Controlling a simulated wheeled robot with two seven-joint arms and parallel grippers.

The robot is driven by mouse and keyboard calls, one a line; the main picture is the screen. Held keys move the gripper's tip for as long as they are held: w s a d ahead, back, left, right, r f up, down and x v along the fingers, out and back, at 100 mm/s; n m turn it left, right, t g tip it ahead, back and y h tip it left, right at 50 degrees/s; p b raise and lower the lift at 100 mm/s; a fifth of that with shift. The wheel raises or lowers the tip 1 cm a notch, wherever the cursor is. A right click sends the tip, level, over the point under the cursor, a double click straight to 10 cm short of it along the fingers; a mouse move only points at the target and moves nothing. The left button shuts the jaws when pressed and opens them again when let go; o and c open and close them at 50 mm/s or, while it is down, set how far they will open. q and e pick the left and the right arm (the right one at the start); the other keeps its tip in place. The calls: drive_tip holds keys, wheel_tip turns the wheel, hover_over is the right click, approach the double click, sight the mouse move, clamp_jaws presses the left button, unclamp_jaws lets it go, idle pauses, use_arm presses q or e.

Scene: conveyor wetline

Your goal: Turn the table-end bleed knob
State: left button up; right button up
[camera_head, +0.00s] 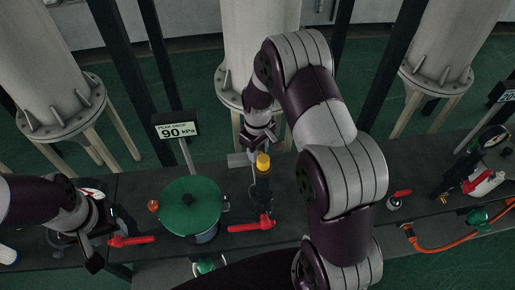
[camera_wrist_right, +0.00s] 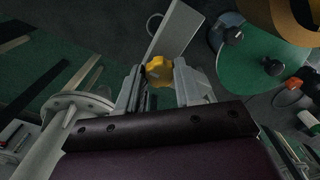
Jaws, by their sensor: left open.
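A yellow knob (camera_head: 263,162) stands on a dark upright fitting in the middle of the bench, right of the green lid. In the right wrist view the yellow knob (camera_wrist_right: 159,70) sits between the fingertips of my right gripper (camera_wrist_right: 160,76). Whether both fingers touch it is unclear. In the head view my right arm reaches over the bench, and my right gripper (camera_head: 259,143) is just behind the knob, partly hidden by its own wrist. My left gripper (camera_head: 101,240) is open, low over the left part of the bench, apart from the knob.
A green round lid (camera_head: 190,207) with a black handle lies left of the knob. Red lever handles (camera_head: 251,225) (camera_head: 131,240) lie along the bench's near side. A sign reading 90 kPa (camera_head: 177,130) stands behind. An orange hose (camera_head: 450,245) and gauge fittings are at the right.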

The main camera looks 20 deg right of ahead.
drive_tip(key=shift+n, duration=0.4)
drive_tip(key=n+b, duration=0.1)
drive_tip(key=n, duration=0.2)
drive_tip(key=shift+w, duration=0.1)
drive_tip(key=n, duration=0.3)
drive_tip(key=shift+n+b, duration=0.3)
drive_tip(key=n, duration=0.3)
drive_tip(key=shift+n, duration=0.3)
drive_tip(key=shift+f+n+b, duration=0.1)
drive_tip(key=shift+n+b, duration=0.35)
drive_tip(key=shift+n, duration=1.45)
drive_tip(key=o, duration=1)
drive_tip(key=shift+o, duration=0.2)
drive_tip(key=shift+a, duration=0.2)
